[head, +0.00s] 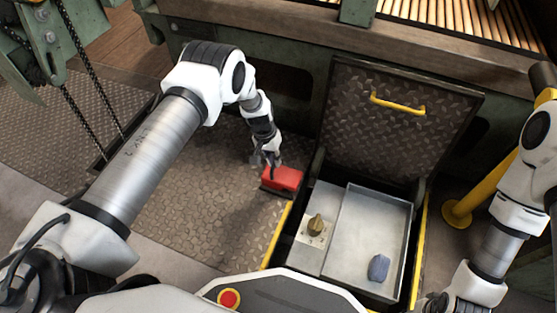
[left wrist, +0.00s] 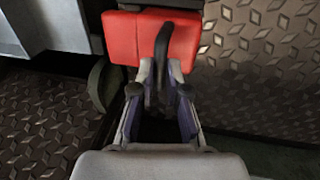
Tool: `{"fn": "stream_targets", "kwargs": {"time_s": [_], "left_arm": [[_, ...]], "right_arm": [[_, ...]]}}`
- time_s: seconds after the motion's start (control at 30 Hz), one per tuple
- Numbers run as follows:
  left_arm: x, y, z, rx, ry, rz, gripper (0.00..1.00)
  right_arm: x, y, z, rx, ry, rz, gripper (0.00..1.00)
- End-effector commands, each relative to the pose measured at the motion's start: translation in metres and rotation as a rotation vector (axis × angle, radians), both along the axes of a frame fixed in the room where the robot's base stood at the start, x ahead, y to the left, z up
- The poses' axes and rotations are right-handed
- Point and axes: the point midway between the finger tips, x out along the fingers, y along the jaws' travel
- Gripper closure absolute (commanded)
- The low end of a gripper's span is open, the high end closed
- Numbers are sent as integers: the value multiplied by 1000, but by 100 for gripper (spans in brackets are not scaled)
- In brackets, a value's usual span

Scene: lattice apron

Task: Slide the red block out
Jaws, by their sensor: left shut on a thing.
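The red block (head: 283,178) is at the left edge of the open floor hatch, at the yellow-edged checker plate. A dark part sits under it. In the left wrist view the red block (left wrist: 120,38) has a dark curved handle (left wrist: 164,45) on it. My left gripper (head: 266,161) is at the block's upper left, and its fingers (left wrist: 160,80) are shut around the handle. Whether the block touches the plate is hard to tell. My right gripper (head: 437,302) is at the bottom right, partly cut off by the frame, and its fingers are unclear.
The open hatch holds a metal tray (head: 352,235) with a blue-grey object (head: 378,268) in it, and a brass knob (head: 316,225) beside it. The raised lid (head: 395,125) with a yellow handle (head: 397,103) stands behind. Chains (head: 85,120) hang at the left. The checker plate (head: 195,190) is clear.

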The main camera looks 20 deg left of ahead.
Motion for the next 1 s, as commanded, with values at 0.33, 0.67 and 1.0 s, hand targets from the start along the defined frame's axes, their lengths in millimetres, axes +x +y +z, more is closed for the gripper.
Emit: {"fn": "stream_targets", "kwargs": {"time_s": [0.33,0.67,1.0], "left_arm": [[0,2,0,3,-2,-1,61],[1,7,23,2,-4,1,61],[1,24,103,2,-5,2,61]], "right_arm": [[0,0,0,0,0,0,60],[0,0,0,0,0,0,60],[0,0,0,0,0,0,60]]}}
